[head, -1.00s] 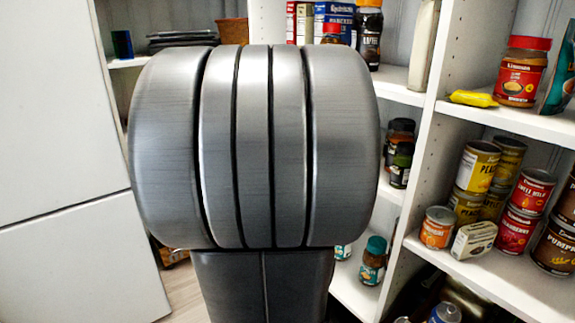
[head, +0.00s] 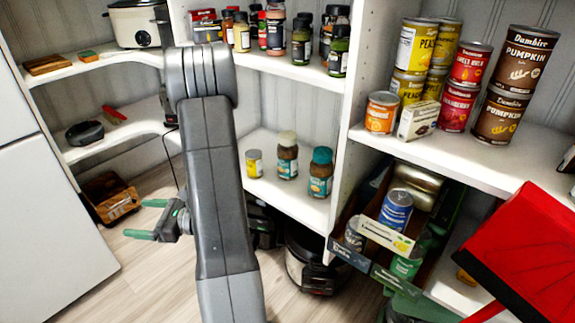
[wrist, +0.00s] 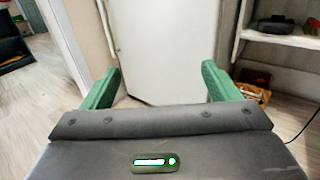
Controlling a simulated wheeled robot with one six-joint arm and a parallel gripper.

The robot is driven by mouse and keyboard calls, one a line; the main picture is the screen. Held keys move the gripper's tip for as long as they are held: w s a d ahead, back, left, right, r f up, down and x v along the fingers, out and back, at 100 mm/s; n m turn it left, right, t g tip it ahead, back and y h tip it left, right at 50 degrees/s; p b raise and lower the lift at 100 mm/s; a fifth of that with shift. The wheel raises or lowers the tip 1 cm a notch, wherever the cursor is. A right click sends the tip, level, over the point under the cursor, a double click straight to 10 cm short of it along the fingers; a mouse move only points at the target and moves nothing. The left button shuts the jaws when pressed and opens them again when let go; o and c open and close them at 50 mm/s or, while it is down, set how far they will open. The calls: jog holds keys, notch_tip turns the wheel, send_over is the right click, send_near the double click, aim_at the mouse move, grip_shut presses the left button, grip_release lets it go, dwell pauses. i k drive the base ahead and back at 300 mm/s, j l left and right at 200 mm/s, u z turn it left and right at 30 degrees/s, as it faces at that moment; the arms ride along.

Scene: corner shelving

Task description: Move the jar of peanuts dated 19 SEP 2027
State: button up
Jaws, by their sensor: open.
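No date is legible on any jar, so I cannot tell which jar is the one dated 19 SEP 2027. A jar with a teal lid (head: 320,174) and a jar with a cream lid (head: 287,157) stand upright side by side on a low white shelf, with brownish contents. My gripper (head: 143,219) is left of these jars, over the wooden floor, with its green fingers pointing left. In the wrist view my gripper (wrist: 161,68) is open and empty, with its green fingers wide apart, facing a white door. No jar shows in the wrist view.
A small yellow can (head: 254,163) stands left of the jars. Cans stack on the right shelf (head: 450,160). A crate of cans (head: 350,259) and a dark cooker (head: 306,262) sit below. A red object (head: 522,255) blocks the lower right. Floor beneath my gripper is clear.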

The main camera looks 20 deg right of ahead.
aim_at(288, 149)
jog(key=j+z, duration=0.6)
jog(key=i+j+z, duration=0.15)
jog(key=j+z, duration=0.15)
jog(key=z, duration=0.15)
jog(key=i+j+z, duration=0.15)
jog(key=j+z, duration=0.6)
jog(key=z, duration=0.2)
jog(key=j+z, duration=0.45)
jog(key=i+j+z, duration=0.2)
jog(key=j+z, duration=0.25)
jog(key=l, duration=0.1)
